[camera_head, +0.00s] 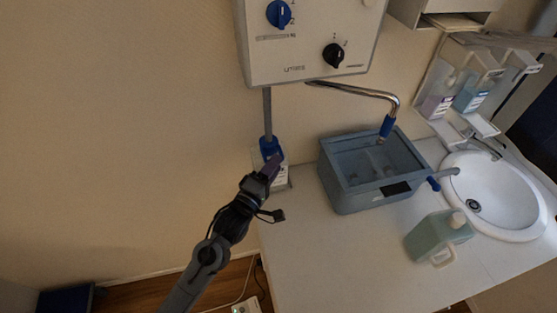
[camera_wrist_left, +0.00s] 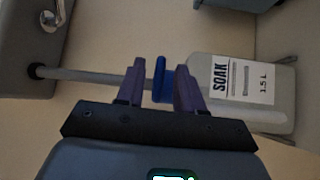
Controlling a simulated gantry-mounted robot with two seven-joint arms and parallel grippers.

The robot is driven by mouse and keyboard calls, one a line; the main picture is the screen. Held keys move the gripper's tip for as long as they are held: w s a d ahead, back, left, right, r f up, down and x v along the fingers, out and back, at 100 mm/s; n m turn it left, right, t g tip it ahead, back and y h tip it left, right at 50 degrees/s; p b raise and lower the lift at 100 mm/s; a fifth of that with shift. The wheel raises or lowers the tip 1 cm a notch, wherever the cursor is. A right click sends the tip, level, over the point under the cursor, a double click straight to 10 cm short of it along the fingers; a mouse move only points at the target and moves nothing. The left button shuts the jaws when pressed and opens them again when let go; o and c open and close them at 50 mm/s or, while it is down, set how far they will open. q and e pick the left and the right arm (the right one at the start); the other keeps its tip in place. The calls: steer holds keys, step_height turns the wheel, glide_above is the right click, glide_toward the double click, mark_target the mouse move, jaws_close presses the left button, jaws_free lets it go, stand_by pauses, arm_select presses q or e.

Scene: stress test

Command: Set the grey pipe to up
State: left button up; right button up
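A thin grey pipe (camera_head: 267,113) runs straight down from the underside of the white wall box to a blue piece (camera_head: 269,146) at the bottle. In the left wrist view the pipe (camera_wrist_left: 85,75) lies sideways and ends at the bottle marked SOAK (camera_wrist_left: 241,85). The bottle is partly hidden in the head view. My left gripper (camera_head: 272,166) is at the blue piece. In the left wrist view its two purple fingers (camera_wrist_left: 160,84) stand apart, with the blue piece (camera_wrist_left: 160,78) between them; a gap shows on the left finger's side. My right gripper is not in view.
The white wall box (camera_head: 310,45) has a blue and a black knob. A bent metal spout (camera_head: 365,91) reaches over a grey-blue basin (camera_head: 345,198). A short grey drain pipe (camera_head: 448,172) leads towards the sink (camera_head: 515,205). A green jug (camera_head: 432,235) stands in front.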

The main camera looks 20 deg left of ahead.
mark_target(271, 140)
arm_select(q)
steer(key=shift+x, duration=1.45)
jaws_close()
